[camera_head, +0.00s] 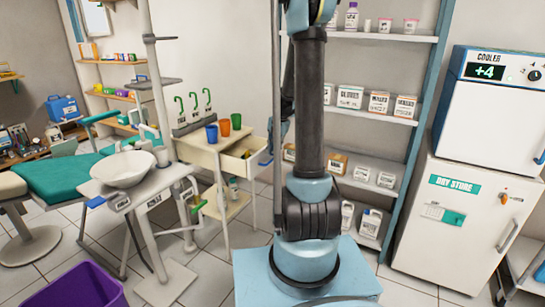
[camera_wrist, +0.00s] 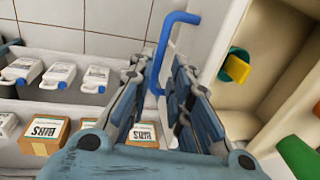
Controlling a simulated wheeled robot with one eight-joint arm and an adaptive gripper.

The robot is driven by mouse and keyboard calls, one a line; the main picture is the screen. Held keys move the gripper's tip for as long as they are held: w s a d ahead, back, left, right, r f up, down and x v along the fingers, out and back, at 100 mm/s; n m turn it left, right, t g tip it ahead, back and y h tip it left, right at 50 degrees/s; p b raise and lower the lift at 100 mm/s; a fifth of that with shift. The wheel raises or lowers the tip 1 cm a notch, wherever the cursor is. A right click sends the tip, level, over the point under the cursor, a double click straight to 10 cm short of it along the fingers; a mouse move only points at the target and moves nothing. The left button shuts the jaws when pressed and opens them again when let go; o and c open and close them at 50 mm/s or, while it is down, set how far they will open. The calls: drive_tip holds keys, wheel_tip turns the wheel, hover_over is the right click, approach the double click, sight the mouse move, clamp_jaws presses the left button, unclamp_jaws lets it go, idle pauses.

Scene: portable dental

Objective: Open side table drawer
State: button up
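The side table (camera_head: 196,152) is cream, left of my arm in the head view. Its drawer (camera_head: 236,167) stands partly out, with its inside showing. A yellow and green item (camera_wrist: 236,66) lies in the drawer in the wrist view. The drawer's blue handle (camera_wrist: 163,45) is a bent bar on the drawer front, also seen in the head view (camera_head: 266,162). My gripper (camera_wrist: 160,72) is open, its fingers on either side of the handle's lower part. A gap shows between the fingers; contact with the handle cannot be told. In the head view my gripper is mostly hidden behind my arm.
Blue (camera_head: 211,133), orange (camera_head: 236,121) and green (camera_head: 224,127) cups stand on the table top. Shelves with boxes (camera_head: 379,102) and white jugs (camera_wrist: 58,75) stand behind my arm. A dental basin (camera_head: 122,173) is at left, a dry-store cabinet (camera_head: 455,220) at right.

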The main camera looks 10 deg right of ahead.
wheel_tip(320, 180, up, 8)
drive_tip(key=d, duration=0.1)
drive_tip(key=shift+s, duration=0.45)
drive_tip(key=s+a+r+n+h, duration=0.1)
drive_tip(key=s+r+n, duration=0.1)
drive_tip(key=s, duration=0.8)
drive_tip(key=s+a+r+n, duration=0.1)
drive_tip(key=s+n, duration=0.1)
drive_tip(key=s, duration=0.7)
drive_tip(key=s+f+n, duration=0.2)
drive_tip(key=s+f, duration=0.1)
drive_tip(key=s, duration=0.5)
drive_tip(key=s+f+n, duration=0.2)
drive_tip(key=s+f, duration=0.2)
drive_tip(key=s, duration=0.5)
drive_tip(key=shift+s+a+f+t+h, duration=0.2)
drive_tip(key=shift+a+f+t+h, duration=0.05)
drive_tip(key=shift+a+t+h, duration=0.15)
